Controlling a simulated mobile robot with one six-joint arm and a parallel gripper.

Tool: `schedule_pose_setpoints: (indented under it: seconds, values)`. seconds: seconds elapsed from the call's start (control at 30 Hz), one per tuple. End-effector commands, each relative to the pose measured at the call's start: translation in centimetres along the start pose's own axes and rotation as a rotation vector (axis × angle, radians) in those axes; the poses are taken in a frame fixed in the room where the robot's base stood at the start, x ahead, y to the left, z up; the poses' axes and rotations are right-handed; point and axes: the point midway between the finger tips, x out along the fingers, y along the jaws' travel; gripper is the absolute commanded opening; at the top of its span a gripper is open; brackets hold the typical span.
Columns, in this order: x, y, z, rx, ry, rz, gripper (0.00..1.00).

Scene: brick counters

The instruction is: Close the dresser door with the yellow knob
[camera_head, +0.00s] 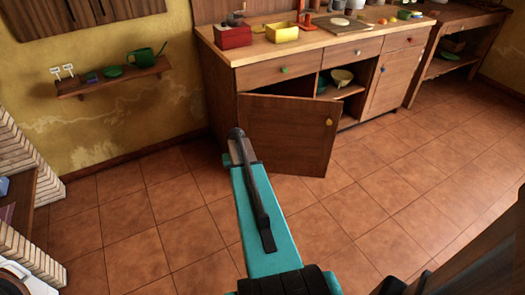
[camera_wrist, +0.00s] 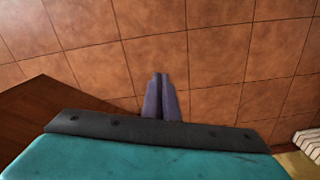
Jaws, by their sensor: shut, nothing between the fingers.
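The wooden dresser (camera_head: 262,73) stands against the yellow wall. Its lower left door (camera_head: 285,140) hangs open, swung out toward me, with the yellow knob (camera_head: 328,122) near its free right edge. My gripper (camera_wrist: 160,78) shows in the wrist view, fingers together and empty above the floor tiles. A dark wooden panel (camera_wrist: 50,110) lies to its left there; I cannot tell whether it is the door. In the head view, my teal arm reaches to the door's left side, and the fingertips cannot be made out. No contact with the door is clear.
Bowls (camera_head: 342,77) sit in the open compartment. The right door (camera_head: 390,82) is shut. A wall shelf (camera_head: 115,80) holds a green watering can (camera_head: 142,57). White brickwork (camera_head: 25,150) stands at the left. The tiled floor (camera_head: 380,185) right of the door is clear.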

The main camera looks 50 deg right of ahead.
Motion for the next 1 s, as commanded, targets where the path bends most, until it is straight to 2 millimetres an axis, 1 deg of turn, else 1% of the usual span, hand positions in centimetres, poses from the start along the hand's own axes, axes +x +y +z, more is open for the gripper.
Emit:
schedule_pose_setpoints:
  seconds: [0.03,0.1,0.17,0.2,0.27,0.3,0.37,0.4,0.47,0.5,0.57,0.6,0.67,0.7,0.73,0.8,0.87,0.9,1.0]
  values:
    - [1.2,-2.1,2.1,-0.031,-0.023,0.000,0.00]
    - [2.7,-4.5,4.5,-0.071,-0.051,0.001,0.00]
    - [3.9,-6.4,6.7,-0.105,-0.075,0.003,0.00]
    - [4.6,-7.5,8.1,-0.127,-0.091,0.005,0.00]
    - [5.7,-9.2,10.4,-0.160,-0.115,0.008,0.00]
    - [6.4,-10.2,11.9,-0.182,-0.131,0.011,0.00]
    - [7.4,-11.6,14.3,-0.215,-0.155,0.015,0.00]
    - [8.0,-12.4,15.8,-0.237,-0.170,0.019,0.00]
    - [8.8,-13.6,18.3,-0.270,-0.194,0.025,0.00]
    - [9.3,-14.3,19.9,-0.293,-0.210,0.029,0.00]
    - [10.1,-15.2,22.3,-0.326,-0.233,0.036,0.00]
    - [10.6,-15.7,24.0,-0.347,-0.249,0.042,0.00]
    - [11.2,-16.3,26.5,-0.380,-0.272,0.050,0.00]
    - [11.6,-16.7,28.1,-0.401,-0.287,0.057,0.00]
    - [11.8,-16.9,29.3,-0.418,-0.299,0.062,0.00]
    - [12.3,-17.2,32.2,-0.456,-0.325,0.074,0.00]
    - [12.8,-17.4,34.6,-0.488,-0.348,0.085,0.00]
    - [13.0,-17.4,36.2,-0.510,-0.363,0.093,0.00]
    - [13.4,-17.2,39.9,-0.561,-0.398,0.114,0.00]
